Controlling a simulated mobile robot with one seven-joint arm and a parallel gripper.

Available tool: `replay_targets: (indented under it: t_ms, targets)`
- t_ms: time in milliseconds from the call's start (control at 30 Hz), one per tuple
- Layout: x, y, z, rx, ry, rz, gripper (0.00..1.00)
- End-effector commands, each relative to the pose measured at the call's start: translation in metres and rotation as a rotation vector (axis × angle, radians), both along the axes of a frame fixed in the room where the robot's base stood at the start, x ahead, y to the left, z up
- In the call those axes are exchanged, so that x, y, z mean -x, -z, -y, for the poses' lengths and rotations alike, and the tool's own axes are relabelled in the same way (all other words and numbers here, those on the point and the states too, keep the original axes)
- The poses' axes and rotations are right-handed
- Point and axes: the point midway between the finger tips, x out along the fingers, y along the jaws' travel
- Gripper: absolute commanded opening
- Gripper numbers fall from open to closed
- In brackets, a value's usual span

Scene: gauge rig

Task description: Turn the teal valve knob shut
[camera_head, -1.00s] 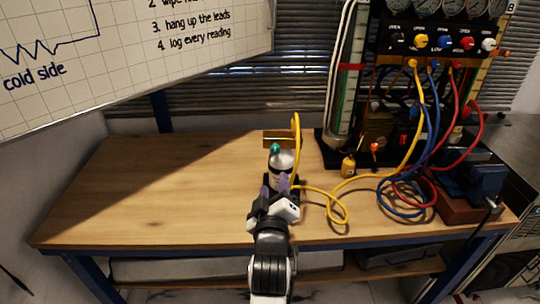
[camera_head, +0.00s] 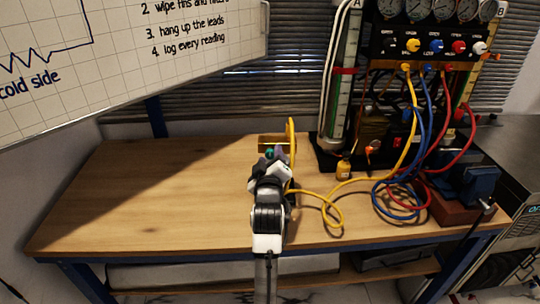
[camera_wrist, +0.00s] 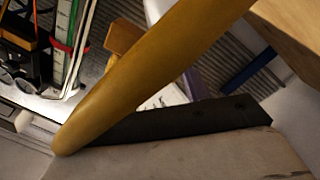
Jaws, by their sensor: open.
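The teal valve knob (camera_head: 269,154) shows as a small patch of teal at the tip of my gripper (camera_head: 270,156) in the head view. My open gripper is at the knob, with its fingertips on either side of it in the picture; I cannot tell whether they touch it. My gripper and wrist hide the canister body under the knob. In the wrist view a thick yellow hose (camera_wrist: 150,75) crosses close to the lens, and the knob cannot be made out.
The yellow hose (camera_head: 291,145) rises just right of my gripper and loops over the bench (camera_head: 150,195). The gauge rig (camera_head: 430,45) with blue and red hoses stands to the right, near a blue vise (camera_head: 478,182). The left of the bench is clear.

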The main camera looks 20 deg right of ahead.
Motion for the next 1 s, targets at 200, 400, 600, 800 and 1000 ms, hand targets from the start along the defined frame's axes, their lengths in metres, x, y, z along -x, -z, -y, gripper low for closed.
replay_targets:
  t_ms: [200, 400, 600, 800, 1000]
  targets:
    - [-0.0026, 0.0006, 0.0011, 0.0, 0.0, 0.0, 0.47]
    - [-0.0024, 0.0006, 0.0009, 0.0, 0.0, 0.0, 0.34]
    - [-0.0023, 0.0006, 0.0009, 0.0, -0.001, -0.001, 0.08]
    - [-0.0022, 0.0006, 0.0009, -0.006, -0.001, 0.002, 0.02]
    - [-0.0022, 0.0006, 0.0009, -0.055, 0.0, 0.02, 0.02]
